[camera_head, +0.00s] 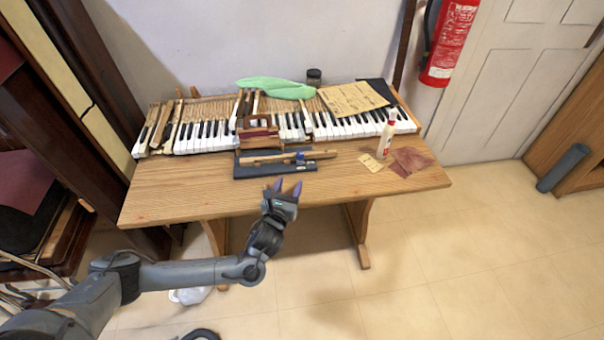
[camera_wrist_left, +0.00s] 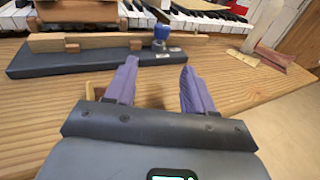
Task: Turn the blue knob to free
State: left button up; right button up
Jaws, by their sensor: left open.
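The blue knob (camera_wrist_left: 161,32) stands upright on a dark base plate (camera_wrist_left: 95,60), beside a long wooden bar (camera_wrist_left: 84,42). In the head view the blue knob (camera_head: 300,156) is small, at the right part of the dark base (camera_head: 245,171) near the table's front. My left gripper (camera_head: 284,186) is open and empty, just in front of the base at the table's front edge. In the left wrist view its two purple fingers (camera_wrist_left: 157,78) point toward the knob, with a gap between them and the knob. Any markings at the knob are too small to read. My right gripper is not visible.
Piano keys (camera_head: 205,131) run along the back of the wooden table (camera_head: 180,190). A green cloth (camera_head: 275,88) lies behind. The front left tabletop is clear.

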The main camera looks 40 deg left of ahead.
aim_at(299, 158)
pick_arm(q)
jog(key=shift+w+a+t+b, duration=0.4)
jog(key=shift+w+b, duration=0.45)
jog(key=shift+b, duration=0.1)
jog(key=shift+w+a+r+b, duration=0.1)
jog(key=shift+w+r+b, duration=0.2)
jog(key=shift+w+b, duration=0.1)
jog(key=b+x, duration=0.2)
jog(key=x, duration=0.3)
jog(key=b+x, duration=0.1)
jog(key=x, duration=0.4)
jog(key=shift+w+a+r+b, duration=0.2)
jog(key=shift+w+r+b, duration=0.05)
jog(key=shift+b, duration=0.15)
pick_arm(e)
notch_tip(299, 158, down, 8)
pick_arm(q)
jog(key=shift+c, duration=0.4)
